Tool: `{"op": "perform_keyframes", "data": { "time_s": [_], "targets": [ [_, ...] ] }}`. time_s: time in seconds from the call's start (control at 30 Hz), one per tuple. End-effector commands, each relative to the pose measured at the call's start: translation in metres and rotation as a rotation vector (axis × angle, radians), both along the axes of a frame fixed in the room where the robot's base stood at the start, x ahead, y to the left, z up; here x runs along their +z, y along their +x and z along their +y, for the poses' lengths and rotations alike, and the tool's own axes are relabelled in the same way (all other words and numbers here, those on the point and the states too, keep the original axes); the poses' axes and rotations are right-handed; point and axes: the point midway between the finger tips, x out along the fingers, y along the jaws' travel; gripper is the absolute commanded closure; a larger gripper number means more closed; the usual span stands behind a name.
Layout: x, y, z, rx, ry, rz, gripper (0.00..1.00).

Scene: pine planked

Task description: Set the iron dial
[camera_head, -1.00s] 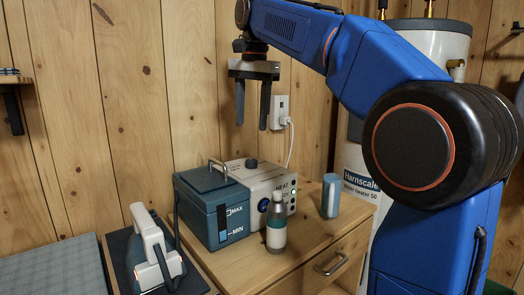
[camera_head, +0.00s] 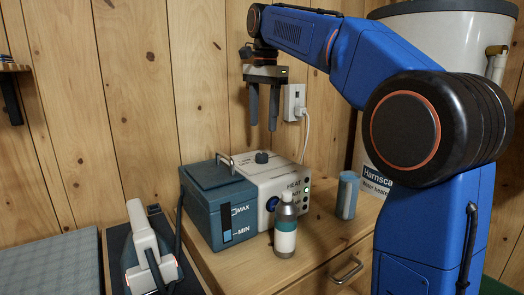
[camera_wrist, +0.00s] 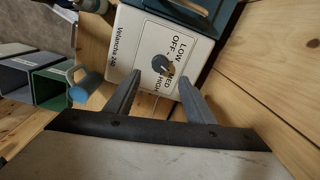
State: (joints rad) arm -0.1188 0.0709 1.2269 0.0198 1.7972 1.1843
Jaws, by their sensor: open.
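The iron dial is a small dark round knob (camera_head: 262,157) on top of the white part of the iron station (camera_head: 285,182). In the wrist view the dial (camera_wrist: 160,64) sits on a white panel marked LOW, OFF, MED and HIGH; its exact setting is hard to tell. My gripper (camera_head: 264,126) points down above the dial, apart from it, open and empty. In the wrist view its fingers (camera_wrist: 160,88) frame the lower side of the dial. The iron (camera_head: 148,250) with its white body stands at the lower left.
A blue water tank (camera_head: 218,205) with a handle adjoins the white part. A bottle (camera_head: 286,232) and a blue cylinder (camera_head: 347,196) stand on the wooden cabinet. A plugged socket (camera_head: 294,102) is on the plank wall behind. A water heater (camera_head: 470,50) stands at right.

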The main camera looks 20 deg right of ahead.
Motion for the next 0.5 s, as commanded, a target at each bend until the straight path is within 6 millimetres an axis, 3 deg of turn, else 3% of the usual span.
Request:
{"op": "perform_keyframes", "data": {
  "time_s": [0.3,0.5],
  "targets": [
    [-0.057,0.002,0.001,0.0,-0.001,0.003,0.51],
    [-0.085,0.003,0.002,0.0,0.0,0.002,0.51]
  ]
}}
